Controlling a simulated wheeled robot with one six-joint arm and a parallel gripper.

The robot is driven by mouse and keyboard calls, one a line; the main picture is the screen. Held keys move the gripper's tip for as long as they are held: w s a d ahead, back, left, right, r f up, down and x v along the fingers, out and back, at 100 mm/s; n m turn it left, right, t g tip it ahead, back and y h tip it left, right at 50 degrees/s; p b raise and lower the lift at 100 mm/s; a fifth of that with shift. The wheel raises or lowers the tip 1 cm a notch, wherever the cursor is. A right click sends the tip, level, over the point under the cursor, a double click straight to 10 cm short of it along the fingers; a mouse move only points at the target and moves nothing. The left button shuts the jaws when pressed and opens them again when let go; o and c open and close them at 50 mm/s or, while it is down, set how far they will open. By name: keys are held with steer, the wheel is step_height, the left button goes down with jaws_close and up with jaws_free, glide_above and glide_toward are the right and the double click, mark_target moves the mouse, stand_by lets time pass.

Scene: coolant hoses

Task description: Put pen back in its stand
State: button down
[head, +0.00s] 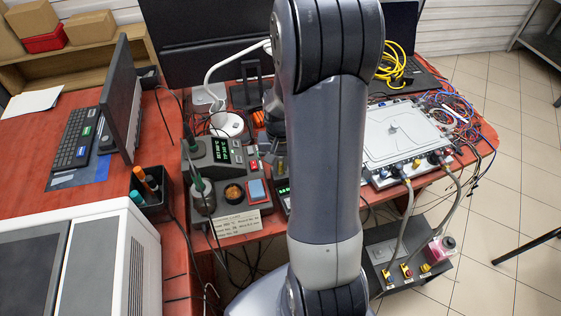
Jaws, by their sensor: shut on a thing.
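My own arm fills the middle of the head view and covers much of the work spot. Part of my gripper (273,125) shows as a dark shape just left of the arm, above the right side of the soldering station (225,152). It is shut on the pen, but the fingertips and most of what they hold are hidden. I cannot tell which holder is the pen's stand.
A brass-wool cup (234,192) and blue sponge (257,190) sit at the station's front. A marker box (150,193) is to the left. A white lamp (226,122) stands behind. A grey cold plate (402,133) with hoses lies right. Loose cables clutter the red table (40,190).

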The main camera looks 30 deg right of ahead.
stand_by(0.3)
steer(key=c, duration=0.7)
jaws_free()
steer(key=shift+c, duration=0.2)
steer(key=shift+r, duration=0.1)
steer(key=shift+r+p, duration=2.15)
steer(key=shift+r, duration=0.5)
step_height(320, 180, up, 6)
steer(key=p, duration=0.4)
steer(key=shift+p, duration=0.3)
steer(key=shift+f, duration=0.1)
